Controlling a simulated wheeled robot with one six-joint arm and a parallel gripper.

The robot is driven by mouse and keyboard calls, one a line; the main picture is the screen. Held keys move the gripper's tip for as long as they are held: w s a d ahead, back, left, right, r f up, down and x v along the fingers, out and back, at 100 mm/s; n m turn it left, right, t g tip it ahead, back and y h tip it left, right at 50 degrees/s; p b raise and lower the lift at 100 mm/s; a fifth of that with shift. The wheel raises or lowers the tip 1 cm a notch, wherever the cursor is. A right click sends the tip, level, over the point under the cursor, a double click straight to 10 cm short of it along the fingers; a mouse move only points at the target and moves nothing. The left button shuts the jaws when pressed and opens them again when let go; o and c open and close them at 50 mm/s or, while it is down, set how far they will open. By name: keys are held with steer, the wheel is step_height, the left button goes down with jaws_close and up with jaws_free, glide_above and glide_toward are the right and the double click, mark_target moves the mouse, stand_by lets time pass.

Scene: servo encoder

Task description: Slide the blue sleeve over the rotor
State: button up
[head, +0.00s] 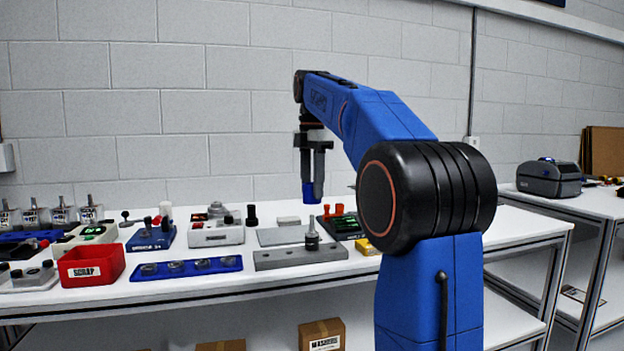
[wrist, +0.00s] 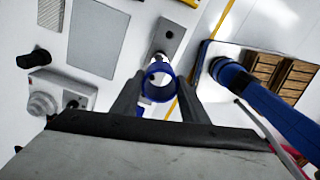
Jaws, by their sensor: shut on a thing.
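The blue sleeve (head: 308,194) is held between the fingertips of my gripper (head: 313,179), high above the bench. In the wrist view the sleeve (wrist: 147,85) shows as an open blue ring between the two dark fingers. The rotor (head: 312,239) is a small upright metal part with a thin shaft on a grey bar (head: 275,261). In the head view the sleeve is above the rotor, with a clear gap between them. In the wrist view the rotor (wrist: 158,59) lies just beyond the ring, partly hidden by it.
A red scrap bin (head: 91,263) and a blue tray (head: 146,273) with several round parts are to the left. A grey plate (head: 284,236) lies behind the bar. The air around the sleeve looks clear.

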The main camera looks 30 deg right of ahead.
mark_target(312, 217)
steer(key=shift+f, duration=0.95)
steer(key=shift+f, duration=0.55)
steer(key=shift+f, duration=0.35)
steer(key=shift+f, duration=0.8)
steer(key=shift+f, duration=0.35)
steer(key=shift+f, duration=0.75)
steer(key=shift+f, duration=0.25)
steer(key=shift+f, duration=0.55)
steer(key=shift+f, duration=0.35)
